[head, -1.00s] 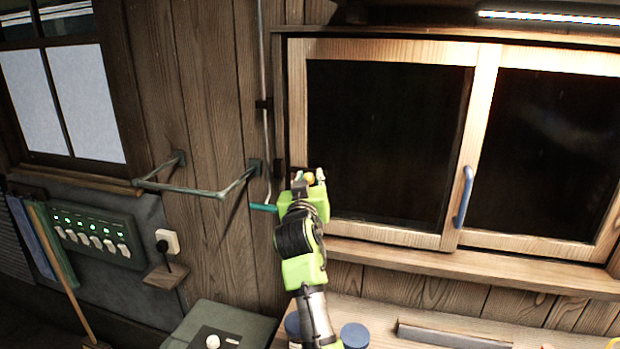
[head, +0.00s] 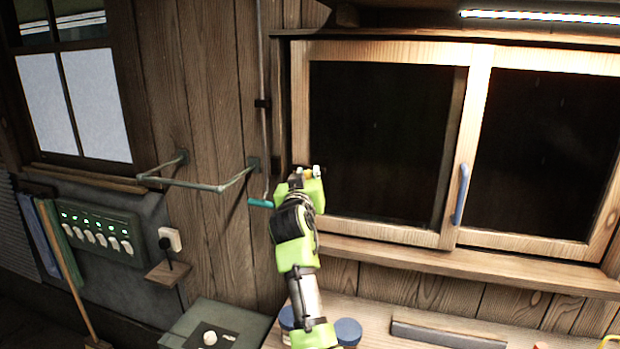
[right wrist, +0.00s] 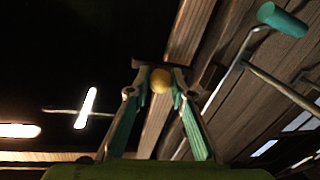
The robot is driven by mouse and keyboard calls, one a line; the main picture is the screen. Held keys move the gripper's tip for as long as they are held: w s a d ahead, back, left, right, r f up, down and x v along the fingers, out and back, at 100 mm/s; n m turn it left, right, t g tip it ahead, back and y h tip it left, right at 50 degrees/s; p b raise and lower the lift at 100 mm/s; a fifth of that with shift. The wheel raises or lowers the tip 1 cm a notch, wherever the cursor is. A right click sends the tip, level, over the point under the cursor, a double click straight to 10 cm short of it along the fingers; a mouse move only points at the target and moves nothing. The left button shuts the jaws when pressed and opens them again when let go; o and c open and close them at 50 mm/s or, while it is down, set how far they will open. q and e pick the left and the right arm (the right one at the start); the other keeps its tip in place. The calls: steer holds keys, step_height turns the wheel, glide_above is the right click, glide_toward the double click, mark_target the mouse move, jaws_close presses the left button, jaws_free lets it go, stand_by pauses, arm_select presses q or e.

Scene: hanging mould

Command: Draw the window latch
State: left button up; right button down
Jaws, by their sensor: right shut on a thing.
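The window latch shows as a small yellow-orange knob (head: 307,174) at the left side of the wooden window frame (head: 299,120). The knob also shows as a yellow ball (right wrist: 160,80) in the right wrist view, between the fingertips. My right gripper (head: 308,172), green with teal-grey fingers, is shut on the knob. It also shows in the right wrist view (right wrist: 159,84), a finger on each side of the ball. The green gripper body hides the latch's mounting in the head view. My left gripper is not in view.
A thin rod with a teal handle (head: 260,203) hangs just left of the gripper; it also shows in the wrist view (right wrist: 283,20). A metal wall bracket (head: 200,187) sticks out further left. A blue window handle (head: 461,194) is at right. Blue jars (head: 347,331) stand below.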

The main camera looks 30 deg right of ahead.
steer(key=c, duration=1.8)
jaws_free()
steer(key=shift+w+d, duration=0.15)
steer(key=shift+d, duration=0.15)
steer(key=shift+s+a, duration=0.2)
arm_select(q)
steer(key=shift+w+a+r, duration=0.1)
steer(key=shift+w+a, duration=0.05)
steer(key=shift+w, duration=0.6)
arm_select(e)
steer(key=v, duration=0.7)
steer(key=shift+s, duration=0.15)
